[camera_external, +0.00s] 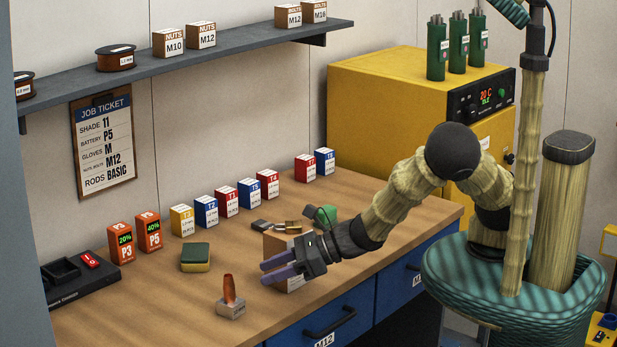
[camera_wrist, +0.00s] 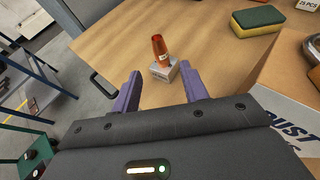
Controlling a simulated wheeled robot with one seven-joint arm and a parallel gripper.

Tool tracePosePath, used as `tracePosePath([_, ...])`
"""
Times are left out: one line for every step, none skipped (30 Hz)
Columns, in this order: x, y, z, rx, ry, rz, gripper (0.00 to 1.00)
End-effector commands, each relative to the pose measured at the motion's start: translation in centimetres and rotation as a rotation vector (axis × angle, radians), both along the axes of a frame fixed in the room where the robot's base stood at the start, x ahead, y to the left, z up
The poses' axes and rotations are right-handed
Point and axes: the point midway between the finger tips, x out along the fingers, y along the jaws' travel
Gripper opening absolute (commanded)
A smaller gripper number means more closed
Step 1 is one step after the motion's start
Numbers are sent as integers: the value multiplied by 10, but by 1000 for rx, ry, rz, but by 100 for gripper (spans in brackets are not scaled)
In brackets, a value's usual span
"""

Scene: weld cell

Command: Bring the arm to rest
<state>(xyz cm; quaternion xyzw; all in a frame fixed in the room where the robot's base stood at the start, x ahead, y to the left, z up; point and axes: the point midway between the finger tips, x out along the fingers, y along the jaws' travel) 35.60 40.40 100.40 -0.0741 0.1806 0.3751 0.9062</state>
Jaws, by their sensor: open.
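My arm reaches from the right over the wooden bench (camera_external: 190,300), bent at the elbow. My gripper (camera_external: 266,273) is low over the bench, with its purple fingers pointing left. In the wrist view the two fingers of my gripper (camera_wrist: 160,85) stand apart with nothing held between them. A cardboard box (camera_external: 273,243) is right behind my gripper and partly hidden by it; in the wrist view the box (camera_wrist: 290,95) shows the word DUST. I cannot tell whether gripper and box touch. An orange cone-shaped piece on a small grey block (camera_external: 231,309) stands beyond the fingertips.
A green and yellow sponge (camera_external: 195,258) lies left of the gripper. Orange battery packs (camera_external: 121,243) and several labelled tins (camera_external: 228,202) line the back. A yellow oven (camera_external: 390,110) stands at the right. Bare bench lies around the cone.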

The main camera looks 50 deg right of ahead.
Motion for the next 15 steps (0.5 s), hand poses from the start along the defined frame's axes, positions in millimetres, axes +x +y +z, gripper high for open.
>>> tracePosePath([0,0,0,0,0,0,44])
tracePosePath([0,0,0,0,0,0,44])
tracePosePath([0,0,0,0,0,0,44])
tracePosePath([0,0,0,0,0,0,44])
tracePosePath([0,0,0,0,0,0,44])
tracePosePath([0,0,0,0,0,0,44])
tracePosePath([0,0,0,1,1,-1,44])
tracePosePath([0,0,0,6,6,-3,44])
tracePosePath([1,-1,1,18,18,-10,44])
tracePosePath([2,-2,2,34,34,-19,44])
tracePosePath([3,-3,3,55,55,-31,44])
tracePosePath([3,-4,5,93,94,-52,44])
tracePosePath([5,-6,7,131,131,-73,44])
tracePosePath([6,-8,9,174,174,-94,44])
tracePosePath([7,-10,13,242,238,-129,44])
